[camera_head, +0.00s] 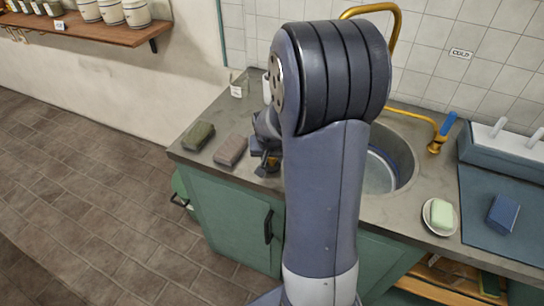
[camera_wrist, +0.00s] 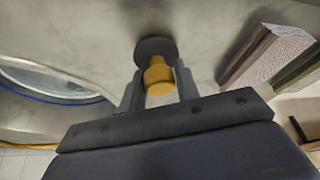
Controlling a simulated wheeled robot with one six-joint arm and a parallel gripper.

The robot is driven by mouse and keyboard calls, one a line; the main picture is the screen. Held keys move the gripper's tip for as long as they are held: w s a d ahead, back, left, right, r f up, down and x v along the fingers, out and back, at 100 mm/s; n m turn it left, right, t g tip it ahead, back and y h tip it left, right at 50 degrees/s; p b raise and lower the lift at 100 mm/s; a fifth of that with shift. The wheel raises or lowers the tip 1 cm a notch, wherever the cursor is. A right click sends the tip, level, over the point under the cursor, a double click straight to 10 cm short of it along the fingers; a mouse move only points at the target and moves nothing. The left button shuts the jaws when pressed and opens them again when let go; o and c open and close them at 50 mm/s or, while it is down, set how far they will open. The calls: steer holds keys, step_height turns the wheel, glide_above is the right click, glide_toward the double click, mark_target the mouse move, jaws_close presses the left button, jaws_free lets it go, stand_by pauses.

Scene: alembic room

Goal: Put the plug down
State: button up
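The plug, a dark disc with a brass knob (camera_wrist: 158,76), is in the upper middle of the wrist view. My gripper (camera_wrist: 159,84) has one finger on each side of the knob, and the fingers appear to touch it. The disc is beyond the fingertips, close to the grey counter; I cannot tell if it rests on it. In the head view my gripper (camera_head: 266,156) is low over the counter, left of the sink, partly hidden by my arm. The sink (camera_head: 398,158) is partly behind my arm; its rim also shows in the wrist view (camera_wrist: 50,88).
A green sponge block (camera_head: 198,136) and a brownish block (camera_head: 230,150) lie on the counter (camera_head: 205,117) left of my gripper. A glass (camera_head: 239,86) stands behind.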

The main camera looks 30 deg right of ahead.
steer(key=o, duration=0.4)
steer(key=shift+c, duration=0.2)
steer(key=shift+r, duration=0.1)
steer(key=shift+r+p, duration=0.25)
steer(key=shift+p, duration=0.05)
steer(key=v, duration=1.1)
steer(key=shift+r, duration=0.3)
steer(key=shift+s+f, duration=0.1)
steer(key=shift+x, duration=5.9)
steer(key=shift+f, duration=0.15)
